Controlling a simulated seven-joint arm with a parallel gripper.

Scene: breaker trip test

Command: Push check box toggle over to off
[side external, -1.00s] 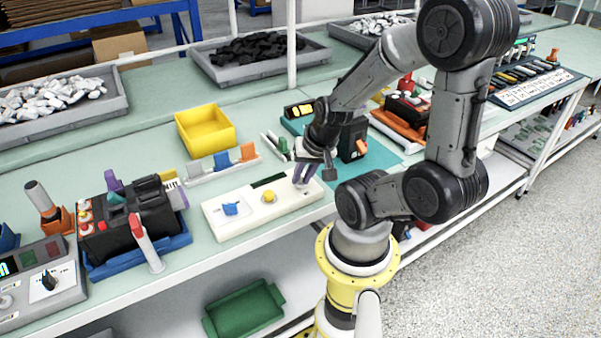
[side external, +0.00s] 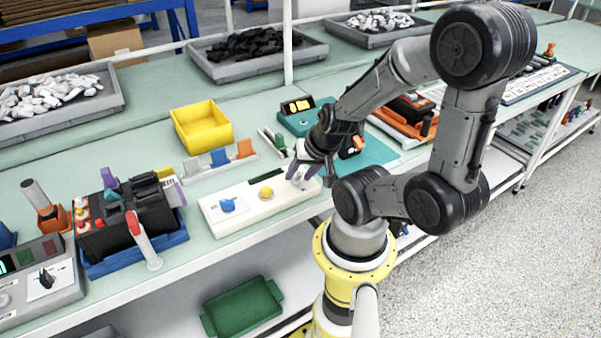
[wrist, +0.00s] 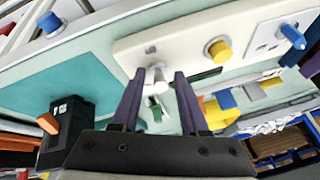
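The check box is a long cream panel (side external: 245,214) on the bench, with a blue knob (side external: 228,205), a yellow knob (side external: 266,193) and a pale metal toggle (side external: 302,181) at its right end. In the wrist view the toggle (wrist: 157,80) stands up from the panel face (wrist: 185,45), seen between the fingertips. My gripper (wrist: 158,73) has two purple fingers spread apart, one on either side of the toggle in the picture. It holds nothing. Whether a finger touches the toggle I cannot tell. In the side view my gripper (side external: 293,167) is right at the toggle end.
A black breaker (side external: 350,140) stands on a teal mat (side external: 375,152) behind my wrist. A yellow bin (side external: 203,127) and a rack of coloured clips (side external: 220,163) lie behind the panel. Another black breaker in a blue tray (side external: 135,250) stands to the left.

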